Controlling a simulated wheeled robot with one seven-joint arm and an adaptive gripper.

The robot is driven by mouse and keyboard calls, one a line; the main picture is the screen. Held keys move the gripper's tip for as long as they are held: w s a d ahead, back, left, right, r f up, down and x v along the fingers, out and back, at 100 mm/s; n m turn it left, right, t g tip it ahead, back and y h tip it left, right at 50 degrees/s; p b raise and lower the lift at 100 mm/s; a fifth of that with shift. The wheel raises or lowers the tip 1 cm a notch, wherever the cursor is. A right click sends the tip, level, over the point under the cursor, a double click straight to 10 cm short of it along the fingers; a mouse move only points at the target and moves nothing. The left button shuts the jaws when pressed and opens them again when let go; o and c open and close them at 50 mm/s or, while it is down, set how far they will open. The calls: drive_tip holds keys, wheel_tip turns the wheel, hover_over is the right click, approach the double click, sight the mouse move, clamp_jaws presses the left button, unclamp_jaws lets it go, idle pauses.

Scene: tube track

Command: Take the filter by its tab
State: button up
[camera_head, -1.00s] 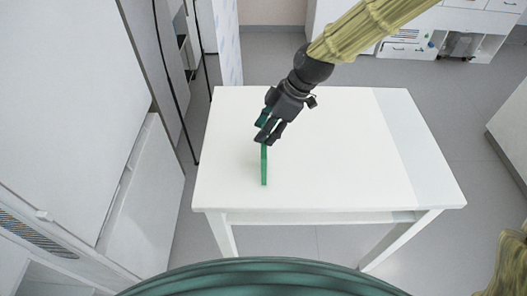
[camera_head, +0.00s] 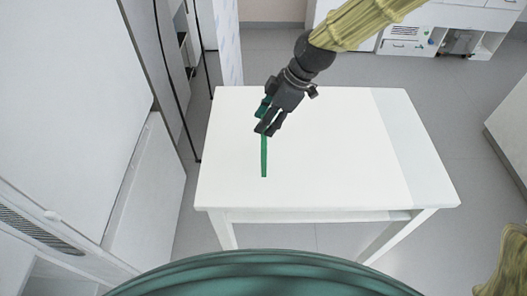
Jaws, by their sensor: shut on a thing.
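The filter (camera_head: 264,158) is a thin green piece, seen nearly edge-on as a narrow upright strip over the left part of the white table (camera_head: 330,170). My gripper (camera_head: 266,130) reaches down from the upper right and is shut on the upper part of the filter. A darker green bit of it shows at the left of the fingers. The fingers hide the gripped part, so I cannot tell the tab's shape. I cannot tell whether the filter's lower end touches the table.
The rest of the tabletop is bare, with wide free room to the right. White cabinets (camera_head: 75,120) stand close on the left. A white cabinet with drawers (camera_head: 405,40) stands at the back. Grey floor (camera_head: 455,110) surrounds the table.

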drive_tip(key=shift+r+p, duration=1.85)
drive_tip(key=shift+r, duration=1.25)
